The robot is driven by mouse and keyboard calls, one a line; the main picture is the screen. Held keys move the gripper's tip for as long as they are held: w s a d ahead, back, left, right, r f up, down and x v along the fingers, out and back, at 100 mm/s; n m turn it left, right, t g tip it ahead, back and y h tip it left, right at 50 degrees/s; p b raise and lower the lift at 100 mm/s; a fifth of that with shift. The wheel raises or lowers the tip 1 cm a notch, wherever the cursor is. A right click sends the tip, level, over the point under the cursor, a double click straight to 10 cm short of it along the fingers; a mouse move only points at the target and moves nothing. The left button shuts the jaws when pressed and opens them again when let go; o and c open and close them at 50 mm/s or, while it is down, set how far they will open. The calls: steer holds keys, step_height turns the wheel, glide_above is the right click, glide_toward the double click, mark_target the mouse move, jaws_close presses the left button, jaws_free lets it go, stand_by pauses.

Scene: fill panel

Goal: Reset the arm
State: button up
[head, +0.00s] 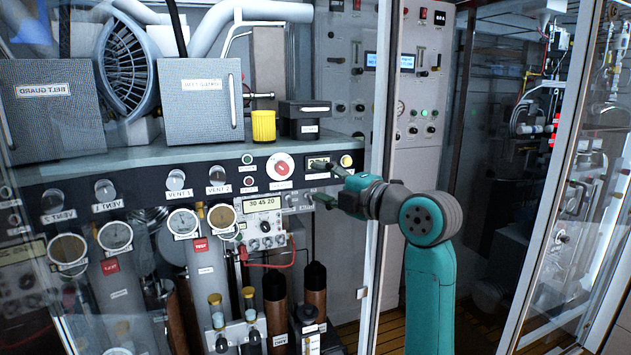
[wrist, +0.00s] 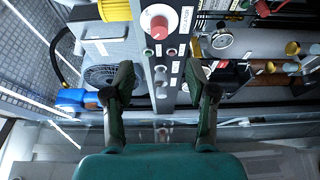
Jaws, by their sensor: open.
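My arm is teal and reaches in from the right in the head view, its end close to the front panel strip. My gripper (head: 322,182) is beside the right part of that strip, near a small display and a yellow knob (head: 346,161). In the wrist view my gripper (wrist: 161,95) has its two dark green fingers spread wide with nothing between them. Beyond the fingers is the panel strip with a red round knob (wrist: 159,22) and small buttons. I cannot tell whether a finger touches the panel.
A yellow cup (head: 263,126) and a dark box (head: 305,120) stand on the shelf (head: 150,155) above the strip. Belt guard boxes (head: 201,100) are at the left. Gauges and a meter (head: 263,222) sit below. A glass door frame (head: 378,200) stands close to my arm.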

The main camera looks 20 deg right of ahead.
stand_by(0.4)
steer(key=s+a+f+m+h, duration=0.15)
steer(key=s+f+m, duration=0.35)
steer(key=f, duration=1)
steer(key=s+f+m+h, duration=0.3)
steer(key=f+m, duration=0.3)
steer(key=f, duration=1)
steer(key=s+f+m+h, duration=0.1)
steer(key=s+f+m, duration=0.2)
steer(key=s+f, duration=0.5)
steer(key=s+a+f+m+g+h, duration=0.1)
steer(key=s+f+m, duration=0.3)
steer(key=s, duration=1)
steer(key=s+a+f+m+h, duration=0.1)
steer(key=s+a+f+m, duration=0.3)
steer(key=s, duration=1.1)
steer(key=d+v, duration=0.2)
steer(key=v, duration=0.8)
steer(key=shift+s+r+m+g+y, duration=0.25)
steer(key=shift+r+m+g+y, duration=0.1)
steer(key=shift+r+g, duration=0.1)
